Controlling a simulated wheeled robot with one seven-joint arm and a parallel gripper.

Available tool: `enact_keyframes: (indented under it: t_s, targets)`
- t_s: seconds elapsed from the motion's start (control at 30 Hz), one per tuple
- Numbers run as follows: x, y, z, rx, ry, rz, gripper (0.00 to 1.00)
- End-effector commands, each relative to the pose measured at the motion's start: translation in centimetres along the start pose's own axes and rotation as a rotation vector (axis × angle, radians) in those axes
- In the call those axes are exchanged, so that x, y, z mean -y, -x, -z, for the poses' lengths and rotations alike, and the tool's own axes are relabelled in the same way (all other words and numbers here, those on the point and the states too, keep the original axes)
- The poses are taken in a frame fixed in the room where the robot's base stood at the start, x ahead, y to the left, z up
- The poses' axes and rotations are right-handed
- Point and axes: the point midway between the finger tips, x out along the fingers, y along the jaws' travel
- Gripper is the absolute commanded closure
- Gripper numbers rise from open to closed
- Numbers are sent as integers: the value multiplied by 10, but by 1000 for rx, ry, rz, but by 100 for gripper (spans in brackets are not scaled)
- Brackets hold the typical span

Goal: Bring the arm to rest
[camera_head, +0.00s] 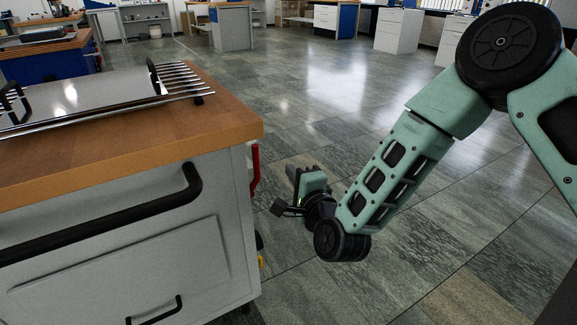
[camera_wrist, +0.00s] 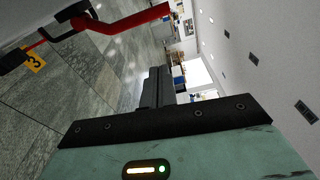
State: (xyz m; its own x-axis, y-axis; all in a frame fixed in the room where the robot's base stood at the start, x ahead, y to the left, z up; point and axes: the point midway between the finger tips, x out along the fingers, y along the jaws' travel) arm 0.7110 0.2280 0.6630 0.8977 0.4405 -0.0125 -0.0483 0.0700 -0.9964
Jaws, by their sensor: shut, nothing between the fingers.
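My arm, pale green with black joints, reaches down from the upper right in the head view. My gripper (camera_head: 280,208) hangs over the floor, just right of the cabinet's right side and below the worktop's level. In the wrist view my gripper (camera_wrist: 156,86) has its dark fingers together, with nothing held between them. The wrist view is turned well over to one side.
A grey cabinet (camera_head: 130,255) with a wooden top (camera_head: 228,120) and black handles stands at left. A red bar (camera_head: 254,167) is on its right side, and also shows in the wrist view (camera_wrist: 125,22) near a yellow tag (camera_wrist: 36,62). Open tiled floor (camera_head: 310,100) lies beyond.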

Motion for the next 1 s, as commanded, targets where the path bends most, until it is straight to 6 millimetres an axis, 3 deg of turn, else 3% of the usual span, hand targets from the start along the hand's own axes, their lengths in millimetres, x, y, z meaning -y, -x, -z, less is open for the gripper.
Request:
enact_keyframes:
  t_s: [0.37,0.57,0.77,1.0]
  targets:
    - [1,1,-2,9,11,-8,100]
    - [10,12,-28,149,218,-155,100]
    - [14,62,-54,399,596,-405,100]
    - [19,160,-49,716,1013,-692,100]
